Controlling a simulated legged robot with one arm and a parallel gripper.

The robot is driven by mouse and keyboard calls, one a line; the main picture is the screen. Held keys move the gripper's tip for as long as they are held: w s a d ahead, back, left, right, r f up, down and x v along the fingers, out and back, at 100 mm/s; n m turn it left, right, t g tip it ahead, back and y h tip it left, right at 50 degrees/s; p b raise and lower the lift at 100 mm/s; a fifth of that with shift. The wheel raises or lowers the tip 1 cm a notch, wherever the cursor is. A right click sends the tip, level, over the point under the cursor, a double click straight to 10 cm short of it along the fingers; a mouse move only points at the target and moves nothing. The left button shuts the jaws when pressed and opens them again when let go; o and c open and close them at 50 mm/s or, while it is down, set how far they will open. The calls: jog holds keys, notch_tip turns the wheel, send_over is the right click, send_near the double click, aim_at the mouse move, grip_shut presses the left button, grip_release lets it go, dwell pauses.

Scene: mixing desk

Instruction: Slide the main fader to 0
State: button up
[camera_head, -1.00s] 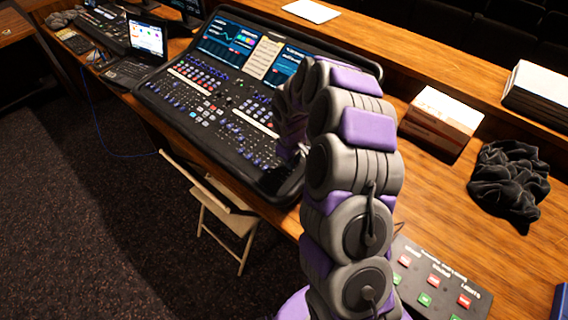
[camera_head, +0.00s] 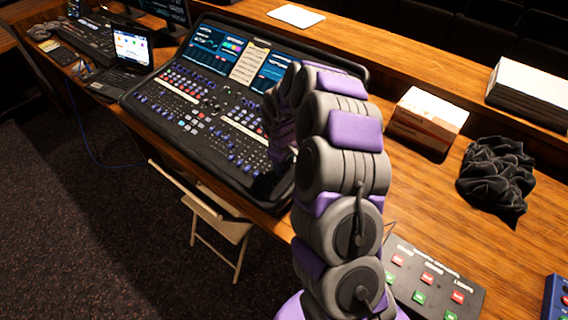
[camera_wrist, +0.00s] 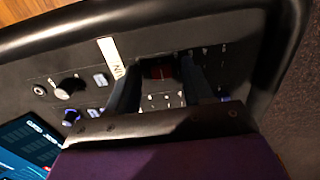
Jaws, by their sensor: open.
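The mixing desk (camera_head: 205,125) is a black console on the wooden counter in the head view, with screens, rows of buttons and faders. Its lower right corner is partly hidden by my arm. The fader's scale is too small to read. In the head view my gripper is hidden behind the arm.
A laptop (camera_head: 132,48) stands left of the console. A button box (camera_head: 430,285) lies to the right, near my arm. A cardboard box (camera_head: 428,118) and a black cloth (camera_head: 495,180) are further right. A folding chair (camera_head: 215,225) stands in front of the counter.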

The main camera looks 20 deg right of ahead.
notch_tip(320, 180, up, 17)
jog(key=a+p, duration=0.1)
jog(key=p, duration=0.1)
jog(key=shift+s+a, duration=0.25)
jog(key=shift+s, duration=0.2)
jog(key=s+a+r+m, duration=0.15)
jog(key=s+r, duration=0.25)
jog(key=s, duration=0.5)
jog(key=s+a+r+m, duration=0.1)
jog(key=s+a+r, duration=0.2)
jog(key=s, duration=0.6)
jog(key=s+m+g+y+b, duration=0.1)
jog(key=s+m, duration=0.3)
jog(key=s, duration=1.6)
jog(key=shift+s+a+f+g, duration=0.3)
jog(key=shift+s+g, duration=0.1)
jog(key=shift+g, duration=0.3)
